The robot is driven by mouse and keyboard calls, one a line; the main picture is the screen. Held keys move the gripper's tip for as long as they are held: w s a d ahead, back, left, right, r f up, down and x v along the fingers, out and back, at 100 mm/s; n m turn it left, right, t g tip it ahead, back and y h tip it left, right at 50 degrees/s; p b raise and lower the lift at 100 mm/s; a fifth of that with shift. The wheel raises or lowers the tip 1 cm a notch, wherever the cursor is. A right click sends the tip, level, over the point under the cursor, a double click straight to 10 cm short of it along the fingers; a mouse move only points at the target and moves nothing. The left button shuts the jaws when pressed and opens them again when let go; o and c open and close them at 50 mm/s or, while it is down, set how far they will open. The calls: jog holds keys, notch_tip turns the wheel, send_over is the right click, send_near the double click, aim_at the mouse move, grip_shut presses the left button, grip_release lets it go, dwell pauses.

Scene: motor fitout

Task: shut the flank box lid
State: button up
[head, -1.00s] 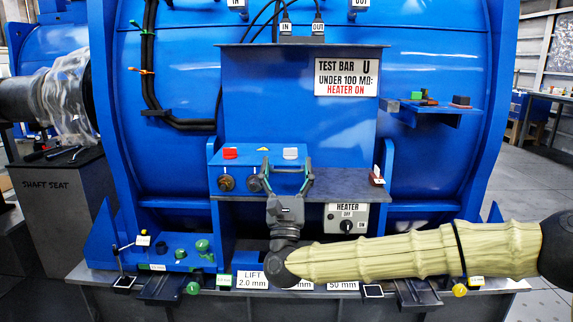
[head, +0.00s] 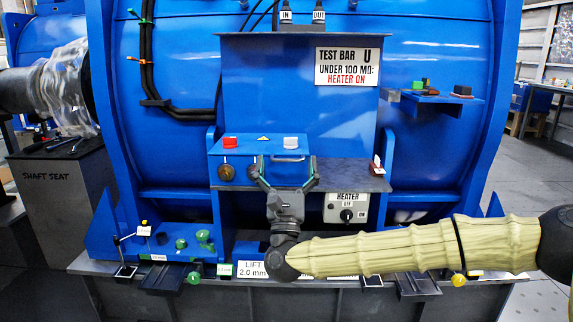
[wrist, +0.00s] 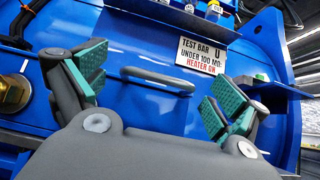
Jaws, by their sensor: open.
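The flank box is a blue box (head: 300,92) on the big blue machine's side. I cannot tell for certain which panel is its lid or how far it stands open. A grey bar handle (head: 288,159) shows below a white button on a smaller blue panel (head: 243,148). In the wrist view the handle (wrist: 157,78) crosses the space ahead of my jaws, with blue surface behind it. My gripper (head: 287,165) is open and empty, one finger to each side of the handle. In the wrist view my gripper's (wrist: 158,90) green pads are wide apart, without visible contact.
A dark shelf (head: 345,176) juts out right of my gripper, above the heater switch box (head: 345,208). Two cable plugs (head: 302,17) stand on top. A small blue ledge (head: 435,100) holds little parts at the right. Small fixtures line the bench below.

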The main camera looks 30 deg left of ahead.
jog(key=v, duration=1.2)
jog(key=shift+w+a, duration=0.1)
